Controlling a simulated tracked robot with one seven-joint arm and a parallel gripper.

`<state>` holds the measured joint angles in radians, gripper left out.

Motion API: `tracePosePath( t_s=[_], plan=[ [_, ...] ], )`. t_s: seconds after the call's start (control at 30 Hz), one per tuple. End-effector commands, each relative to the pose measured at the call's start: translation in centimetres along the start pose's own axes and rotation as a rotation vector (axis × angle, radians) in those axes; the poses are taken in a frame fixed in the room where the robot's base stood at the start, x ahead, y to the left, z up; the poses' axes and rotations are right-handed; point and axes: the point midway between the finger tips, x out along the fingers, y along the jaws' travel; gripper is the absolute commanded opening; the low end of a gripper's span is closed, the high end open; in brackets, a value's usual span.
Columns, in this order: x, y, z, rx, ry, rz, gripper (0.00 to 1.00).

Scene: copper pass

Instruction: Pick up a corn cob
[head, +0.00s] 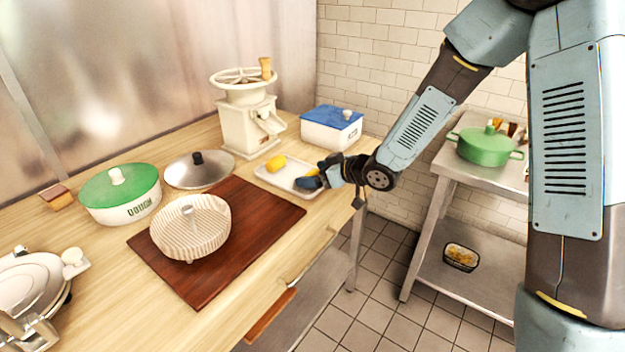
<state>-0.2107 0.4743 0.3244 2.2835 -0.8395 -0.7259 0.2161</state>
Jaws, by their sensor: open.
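A short yellow piece that looks like a corn cob (276,162) lies at the far left part of a pale shallow tray (277,182) on the wooden counter. My gripper (309,180) reaches in from the right, low over the right end of the tray. Its jaws are open, with dark blue fingertips. A bit of yellow (313,172) shows right at the fingers, perhaps a second cob. The gripper hides most of it, and I cannot tell whether it sits between the fingers. The left cob is apart from the gripper.
A cream hand mill (248,125) and a blue-lidded white box (331,128) stand behind the tray. A metal lid (198,170), a green-lidded pot (121,193) and a ribbed white dish (190,228) on a dark board (262,222) are left. A green pot (484,147) stands on the right-hand steel table.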

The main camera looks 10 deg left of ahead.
Motion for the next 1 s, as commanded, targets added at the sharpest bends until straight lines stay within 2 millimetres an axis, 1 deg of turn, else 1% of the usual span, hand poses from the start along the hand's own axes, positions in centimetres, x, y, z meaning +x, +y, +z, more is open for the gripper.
tracePosePath(
  t_s=[0.03,0.07,0.67,0.9,1.0],
  plan=[
    [-0.01,-0.01,0.00,0.000,0.000,0.000,0.94],
    [-0.01,-0.02,0.00,0.000,0.000,0.000,0.91],
    [0.00,-0.06,-0.03,-0.001,0.000,-0.001,0.33],
    [-0.02,-0.07,-0.09,-0.001,0.001,-0.001,0.33],
    [-0.19,-0.06,-0.45,-0.001,0.001,-0.001,0.33]
  ],
)
